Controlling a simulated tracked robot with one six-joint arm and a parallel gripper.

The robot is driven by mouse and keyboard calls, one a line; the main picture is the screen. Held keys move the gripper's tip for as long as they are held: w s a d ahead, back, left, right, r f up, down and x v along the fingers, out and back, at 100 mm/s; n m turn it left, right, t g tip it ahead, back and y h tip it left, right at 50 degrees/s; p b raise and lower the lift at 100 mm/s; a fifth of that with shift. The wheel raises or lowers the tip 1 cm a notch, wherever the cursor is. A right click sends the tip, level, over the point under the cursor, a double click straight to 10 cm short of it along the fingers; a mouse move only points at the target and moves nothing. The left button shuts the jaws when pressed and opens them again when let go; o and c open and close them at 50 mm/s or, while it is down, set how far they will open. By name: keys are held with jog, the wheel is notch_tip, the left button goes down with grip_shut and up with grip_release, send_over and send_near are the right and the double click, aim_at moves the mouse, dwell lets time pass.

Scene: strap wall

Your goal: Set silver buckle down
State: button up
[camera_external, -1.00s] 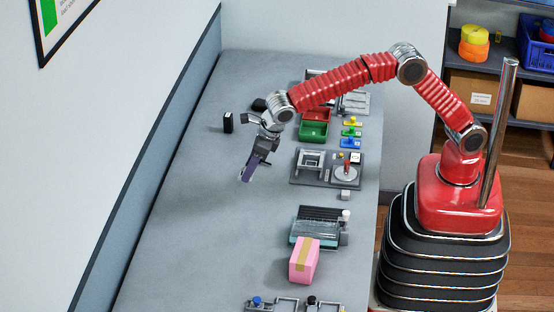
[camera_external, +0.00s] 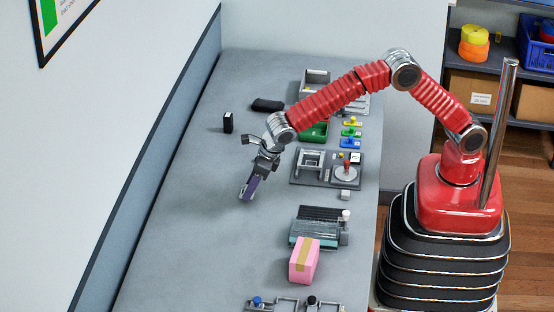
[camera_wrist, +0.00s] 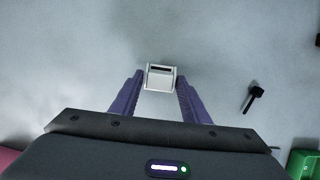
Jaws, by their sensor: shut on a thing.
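The silver buckle (camera_wrist: 161,78) is a small pale block with a dark slot, held between the two purple fingers of my gripper (camera_wrist: 159,92) in the wrist view. In the external view my gripper (camera_external: 245,193) points down over the grey table, left of the machines. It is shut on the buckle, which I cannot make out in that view. Whether the buckle touches the table is not clear.
A black upright block (camera_external: 228,122) and a dark flat item (camera_external: 267,105) stand farther back on the table (camera_external: 190,220). A pink box (camera_external: 304,262), a teal-fronted device (camera_external: 318,228) and a grey fixture (camera_external: 327,168) line the right side. The table's left part is clear.

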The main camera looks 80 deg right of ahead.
jog(key=shift+f, duration=1.2)
jog(key=shift+f, duration=0.15)
jog(key=o, duration=1.1)
jog(key=v, duration=1.2)
